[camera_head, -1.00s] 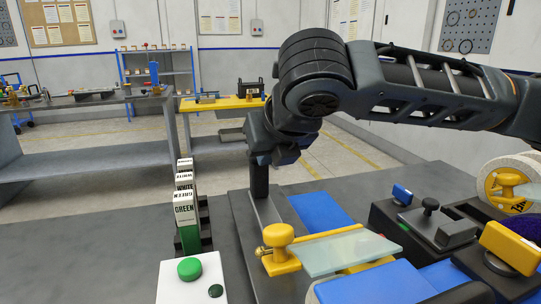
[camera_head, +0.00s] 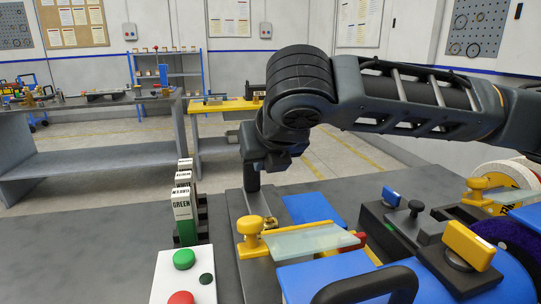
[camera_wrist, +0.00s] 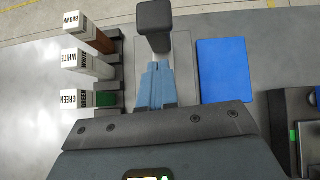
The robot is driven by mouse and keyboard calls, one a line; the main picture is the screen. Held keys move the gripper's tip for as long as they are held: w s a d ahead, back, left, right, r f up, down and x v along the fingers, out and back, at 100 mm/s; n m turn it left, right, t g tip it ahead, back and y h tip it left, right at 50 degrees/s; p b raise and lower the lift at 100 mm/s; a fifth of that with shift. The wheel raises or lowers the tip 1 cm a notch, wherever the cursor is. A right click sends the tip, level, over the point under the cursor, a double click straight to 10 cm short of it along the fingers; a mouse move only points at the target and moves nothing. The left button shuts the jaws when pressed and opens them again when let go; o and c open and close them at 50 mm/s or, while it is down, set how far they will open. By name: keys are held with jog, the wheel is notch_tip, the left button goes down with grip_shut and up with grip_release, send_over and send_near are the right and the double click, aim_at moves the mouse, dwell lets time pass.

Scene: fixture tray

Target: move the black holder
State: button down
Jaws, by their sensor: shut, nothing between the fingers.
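A black upright post with a square top (camera_wrist: 155,16), likely the black holder, stands on a grey plate (camera_wrist: 182,75) in the wrist view. In the head view the post (camera_head: 251,176) shows just below my wrist, its top hidden behind the arm. My gripper's blue fingers (camera_wrist: 157,68) are shut together and empty. In the wrist view their tips point towards the post's lower part; I cannot tell whether they touch it. A black stepped rack (camera_wrist: 112,57) left of the plate holds boxes marked brown, white and green.
A blue pad (camera_wrist: 226,71) lies right of the plate. A yellow clamp (camera_head: 250,236) with a clear plate (camera_head: 305,239) is in front of the post. A white button box (camera_head: 186,265) stands at the front. Grey table surface (camera_head: 90,240) is free at the left.

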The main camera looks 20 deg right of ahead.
jog(key=v, duration=1)
